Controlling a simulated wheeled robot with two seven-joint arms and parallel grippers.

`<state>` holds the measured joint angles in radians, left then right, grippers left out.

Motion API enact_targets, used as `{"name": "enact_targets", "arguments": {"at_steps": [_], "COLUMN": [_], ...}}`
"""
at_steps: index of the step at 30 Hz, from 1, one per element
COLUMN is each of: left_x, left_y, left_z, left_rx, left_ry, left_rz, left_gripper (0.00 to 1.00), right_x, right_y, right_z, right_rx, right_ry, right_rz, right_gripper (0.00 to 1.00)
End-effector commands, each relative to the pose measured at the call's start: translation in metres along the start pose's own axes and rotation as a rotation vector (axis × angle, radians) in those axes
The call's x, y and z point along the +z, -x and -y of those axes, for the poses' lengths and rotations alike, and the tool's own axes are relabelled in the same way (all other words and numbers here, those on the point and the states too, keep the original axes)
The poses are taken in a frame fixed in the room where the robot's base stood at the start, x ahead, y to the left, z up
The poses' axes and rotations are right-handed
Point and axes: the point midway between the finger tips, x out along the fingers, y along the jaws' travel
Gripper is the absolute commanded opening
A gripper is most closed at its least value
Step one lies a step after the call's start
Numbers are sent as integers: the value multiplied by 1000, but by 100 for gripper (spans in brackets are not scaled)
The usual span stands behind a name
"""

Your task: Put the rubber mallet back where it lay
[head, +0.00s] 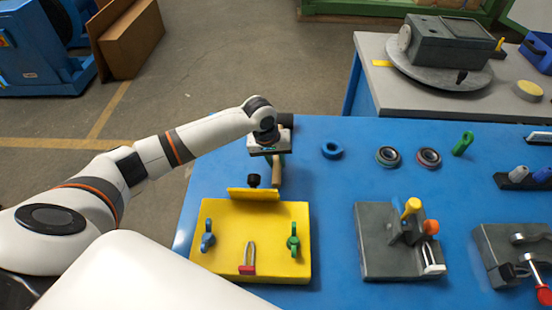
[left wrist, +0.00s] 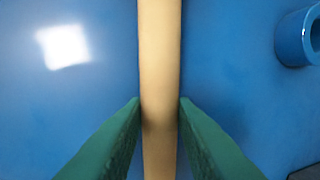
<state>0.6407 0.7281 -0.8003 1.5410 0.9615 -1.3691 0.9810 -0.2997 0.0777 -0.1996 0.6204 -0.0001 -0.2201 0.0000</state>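The rubber mallet's pale wooden handle (left wrist: 160,60) runs top to bottom through the left wrist view. It also shows in the head view (head: 277,173), just below my left gripper (head: 275,157). A dark block (head: 286,120) behind my wrist looks like the mallet's head, partly hidden by the arm. In the left wrist view, the green fingers of my left gripper (left wrist: 160,105) lie along both sides of the handle with almost no gap, so it looks shut on it. I cannot tell whether the mallet touches the blue table. My right gripper is not in view.
A yellow fixture (head: 225,265) stands in front of the handle. A blue ring (head: 332,150) lies to the right and also shows in the left wrist view (left wrist: 290,38). Bearings (head: 388,156) and a grey fixture (head: 375,265) stand farther right. Blue table (head: 330,205) is bare between them.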

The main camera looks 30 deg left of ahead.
Motion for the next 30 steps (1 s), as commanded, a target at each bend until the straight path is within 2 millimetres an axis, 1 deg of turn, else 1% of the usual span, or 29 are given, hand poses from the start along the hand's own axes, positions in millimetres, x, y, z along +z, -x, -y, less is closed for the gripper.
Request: {"name": "enact_targets", "arguments": {"at_steps": [1,3,11,14,17,20,24,30], "left_x": [0,0,0,0,1,1,1,1], "left_y": [0,0,0,4,16,36,67,103], "left_z": [0,0,0,0,0,0,0,0], "left_rx": [0,1,0,0,-2,-1,-2,-1], "left_ry": [0,0,0,0,-1,-2,-2,0], "left_rz": [-1,-1,-1,0,2,3,4,2], "left_gripper": [33,44,45,45,45,45,45,45], "right_x": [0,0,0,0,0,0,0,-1], "right_y": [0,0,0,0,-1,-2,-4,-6], "right_z": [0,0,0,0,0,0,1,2], "right_rx": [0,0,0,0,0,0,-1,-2], "right_ry": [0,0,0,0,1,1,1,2], "right_rz": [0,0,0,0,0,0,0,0], "right_gripper": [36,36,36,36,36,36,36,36]}}
